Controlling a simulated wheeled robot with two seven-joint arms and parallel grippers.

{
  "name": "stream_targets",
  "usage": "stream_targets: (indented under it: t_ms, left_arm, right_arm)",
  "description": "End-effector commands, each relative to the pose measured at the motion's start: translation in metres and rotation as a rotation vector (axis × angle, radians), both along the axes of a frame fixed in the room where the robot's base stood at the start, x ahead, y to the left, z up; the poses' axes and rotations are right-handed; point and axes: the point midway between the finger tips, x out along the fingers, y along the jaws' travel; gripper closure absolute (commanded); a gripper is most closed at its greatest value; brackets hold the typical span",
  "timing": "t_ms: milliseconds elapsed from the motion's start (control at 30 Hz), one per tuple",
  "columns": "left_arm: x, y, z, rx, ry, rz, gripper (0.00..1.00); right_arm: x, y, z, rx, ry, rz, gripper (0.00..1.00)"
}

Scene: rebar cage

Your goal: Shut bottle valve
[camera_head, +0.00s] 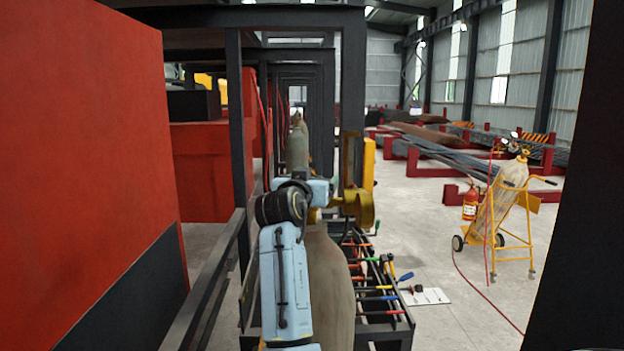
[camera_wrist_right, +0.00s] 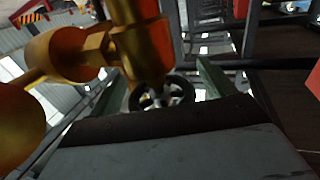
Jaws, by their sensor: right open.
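A grey-brown gas bottle (camera_head: 330,285) stands upright just beyond my right forearm in the head view. My right gripper (camera_wrist_right: 163,85) is open, with one finger on each side of the handwheel. Whether the fingers touch the wheel cannot be told. In the head view my own wrist hides the handwheel and most of the gripper. My left gripper is not in view.
A rack of colourful-handled tools (camera_head: 375,290) stands right of the bottle. A red machine body (camera_head: 80,130) and dark rail (camera_head: 215,285) are on the left. A yellow bottle cart (camera_head: 515,225) stands on open floor at right. Dark posts rise nearby.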

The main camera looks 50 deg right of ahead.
Motion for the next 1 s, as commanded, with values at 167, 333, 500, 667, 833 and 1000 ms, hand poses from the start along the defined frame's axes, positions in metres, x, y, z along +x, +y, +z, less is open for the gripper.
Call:
stream_targets:
  t_ms: [167,333,500,667,833,1000]
  left_arm:
    - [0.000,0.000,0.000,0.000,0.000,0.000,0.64]
    - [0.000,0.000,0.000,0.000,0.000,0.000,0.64]
    - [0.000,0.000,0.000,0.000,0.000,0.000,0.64]
    - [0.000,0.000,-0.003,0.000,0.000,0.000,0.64]
    - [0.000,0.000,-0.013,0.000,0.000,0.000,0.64]
    - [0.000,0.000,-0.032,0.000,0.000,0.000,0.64]
  right_arm:
    - [0.000,0.000,0.000,0.000,0.000,0.000,0.20]
    - [0.000,0.000,0.000,-0.001,0.000,0.000,0.43]
    - [0.000,0.000,0.000,-0.001,0.000,0.000,0.62]
    - [0.000,0.000,0.000,-0.001,0.000,-0.009,0.62]
    - [0.000,0.001,-0.001,-0.002,0.000,-0.054,0.62]
    - [-0.001,0.000,-0.004,-0.001,0.000,-0.154,0.62]
